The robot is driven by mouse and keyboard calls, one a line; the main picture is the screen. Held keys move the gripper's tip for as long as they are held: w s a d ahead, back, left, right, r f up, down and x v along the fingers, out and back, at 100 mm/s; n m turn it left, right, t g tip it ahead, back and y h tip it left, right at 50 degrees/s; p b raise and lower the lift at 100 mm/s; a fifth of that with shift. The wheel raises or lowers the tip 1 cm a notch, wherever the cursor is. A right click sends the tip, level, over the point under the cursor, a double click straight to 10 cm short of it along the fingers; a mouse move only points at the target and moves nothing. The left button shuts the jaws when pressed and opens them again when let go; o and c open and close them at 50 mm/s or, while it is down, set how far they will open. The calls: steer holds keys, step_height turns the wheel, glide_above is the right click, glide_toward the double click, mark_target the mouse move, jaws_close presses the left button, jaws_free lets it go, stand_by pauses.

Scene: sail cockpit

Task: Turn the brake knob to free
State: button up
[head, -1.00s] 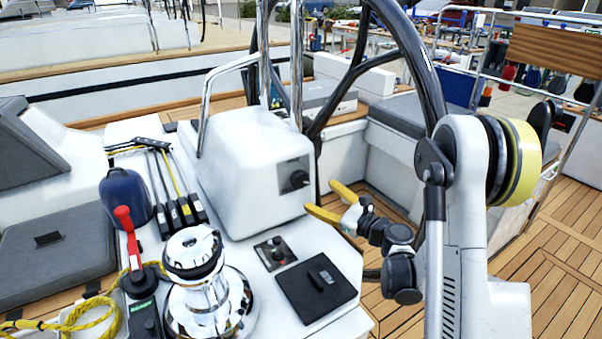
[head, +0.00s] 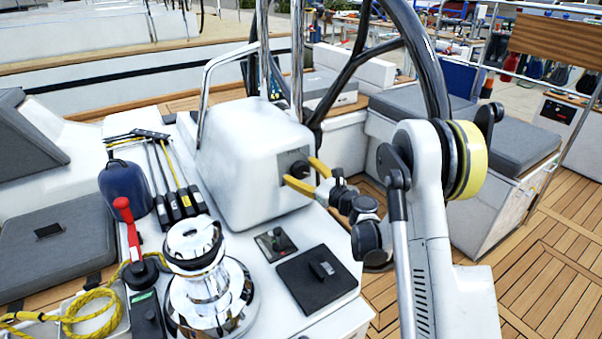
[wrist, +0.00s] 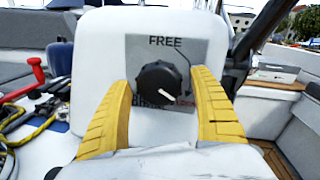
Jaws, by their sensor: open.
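The brake knob (wrist: 160,83) is black, round and ridged, on a grey plate (wrist: 198,52) on the white pedestal. In the wrist view its white mark points down and to the right, away from the word FREE at the plate's top. Lettering below the knob is partly hidden. My gripper (head: 302,171) has two yellow fingers, open, one on each side of the knob, with a visible gap on both sides in the wrist view. In the head view the knob (head: 297,167) is partly covered by the fingers.
The white pedestal (head: 240,170) carries steel rails and a black wheel (head: 425,60) close to my arm. A chrome winch (head: 205,280), a small switch panel (head: 275,242) and a black hatch panel (head: 318,278) sit below. A red-handled lever (head: 130,230) is at left.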

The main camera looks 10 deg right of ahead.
steer(key=c, duration=1.2)
steer(key=n+g, duration=0.1)
steer(key=n, duration=0.4)
steer(key=shift+r+n, duration=0.1)
steer(key=shift+n, duration=0.2)
steer(key=n, duration=0.3)
steer(key=n+g, duration=0.1)
steer(key=n, duration=0.2)
steer(key=shift+h+p, duration=0.3)
steer(key=n+h, duration=0.1)
steer(key=n, duration=0.4)
steer(key=shift+r+n, duration=0.1)
steer(key=shift+n, duration=0.3)
steer(key=n, duration=0.2)
steer(key=n+h, duration=0.1)
steer(key=n, duration=0.1)
steer(key=shift+n+h, duration=0.3)
steer(key=shift+n, duration=0.1)
